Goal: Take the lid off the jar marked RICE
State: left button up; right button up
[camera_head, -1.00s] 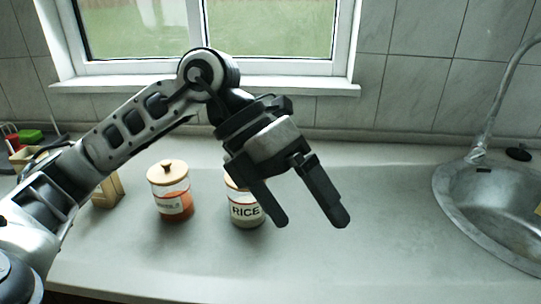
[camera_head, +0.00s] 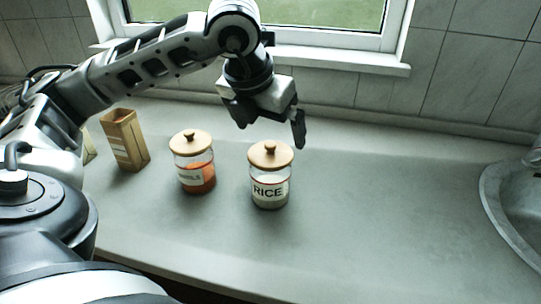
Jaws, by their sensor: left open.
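The jar marked RICE (camera_head: 269,190) stands upright on the grey counter. It is clear glass with pale contents. Its round wooden lid (camera_head: 257,157) with a small knob sits on top of it. My left gripper (camera_head: 270,134) is open and empty, above and slightly behind the lid, with its fingers pointing down. It looks apart from the lid. My right gripper is not in view.
A second jar (camera_head: 194,176) with orange contents and a wooden lid stands just left of the RICE jar. A tan box (camera_head: 124,140) is farther left. A metal sink (camera_head: 510,215) is at the right edge. The counter (camera_head: 390,210) between jar and sink is clear.

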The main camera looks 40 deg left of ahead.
aim_at(270, 144)
pick_arm(q)
jog(key=shift+s+a+p+x, duration=0.1)
jog(key=shift+a+p+x, duration=0.05)
jog(key=shift+x, duration=1.25)
jog(key=shift+s+a+p+x, duration=0.1)
jog(key=shift+s+p+x, duration=0.05)
jog(key=shift+x, duration=1.25)
jog(key=c, duration=0.9)
